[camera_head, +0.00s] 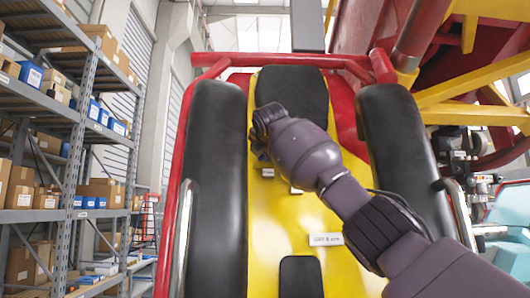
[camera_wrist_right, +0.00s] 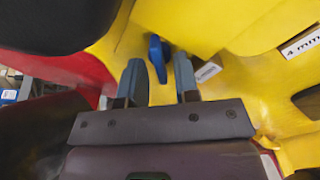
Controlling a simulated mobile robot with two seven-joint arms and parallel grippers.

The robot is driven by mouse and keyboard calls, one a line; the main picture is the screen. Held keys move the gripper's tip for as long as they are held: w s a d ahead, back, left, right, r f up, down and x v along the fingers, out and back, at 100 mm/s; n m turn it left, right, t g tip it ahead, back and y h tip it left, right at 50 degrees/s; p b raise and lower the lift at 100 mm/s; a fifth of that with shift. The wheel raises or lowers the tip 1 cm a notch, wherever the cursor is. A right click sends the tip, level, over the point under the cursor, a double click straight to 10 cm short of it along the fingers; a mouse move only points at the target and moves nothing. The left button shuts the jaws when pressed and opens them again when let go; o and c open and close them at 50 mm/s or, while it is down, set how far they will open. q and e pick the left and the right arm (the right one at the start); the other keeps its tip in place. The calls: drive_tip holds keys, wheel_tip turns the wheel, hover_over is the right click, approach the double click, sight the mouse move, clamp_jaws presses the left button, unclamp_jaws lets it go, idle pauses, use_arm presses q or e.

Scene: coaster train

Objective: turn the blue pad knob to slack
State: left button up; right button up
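The blue pad knob (camera_wrist_right: 157,52) shows in the right wrist view as a narrow upright blue piece on the yellow seat back. My right gripper (camera_wrist_right: 159,68) is open, with its two grey-blue fingers apart and empty. The knob is in line with the gap between the fingers, around the level of the fingertips in the picture. I cannot tell whether it is within their reach. In the head view my right arm crosses the yellow seat back (camera_head: 267,210) from the lower right, and its hand hides the knob. My left gripper is not in view.
A small label (camera_wrist_right: 207,72) is beside the right finger, and a "4 mm" label (camera_wrist_right: 302,43) is farther right. Black side restraints (camera_head: 217,190) flank the seat, with a black headrest (camera_head: 295,92) above. Red frame bars (camera_head: 280,60) enclose it. Shelving (camera_head: 82,150) stands left.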

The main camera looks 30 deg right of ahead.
clamp_jaws()
drive_tip(key=shift+n, duration=2.9)
drive_tip(key=shift+o, duration=0.9)
unclamp_jaws()
drive_tip(key=shift+s+a, duration=0.1)
